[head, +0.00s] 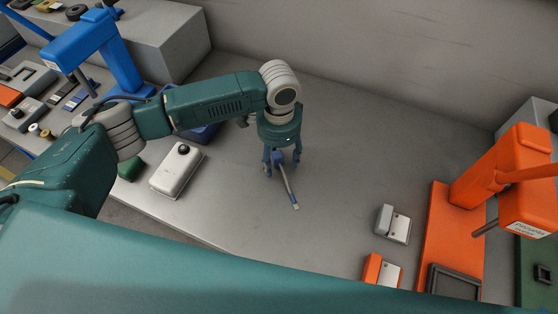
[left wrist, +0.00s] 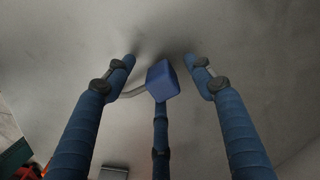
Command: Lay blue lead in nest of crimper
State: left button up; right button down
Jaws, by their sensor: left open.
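The blue lead (head: 286,183) is a blue block with a grey cable ending in a small plug. It is at mid-table in the head view. My left gripper (head: 281,166) points down over it, its fingers around the blue block. In the left wrist view the blue block (left wrist: 163,80) sits between the spread fingers, with a gap on both sides. I cannot tell whether the block touches the table. An orange press-like machine (head: 500,180) stands at the right, with a dark frame (head: 453,281) on its base. Which machine is the crimper is not clear.
A blue press (head: 85,45) and small parts stand at the left. A white box (head: 177,170) with a black knob lies left of my gripper. A grey block (head: 393,224) and an orange block (head: 382,270) lie near the orange base. The middle table is clear.

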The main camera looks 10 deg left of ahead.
pick_arm(q)
grip_shut()
jog(key=shift+r, duration=0.15)
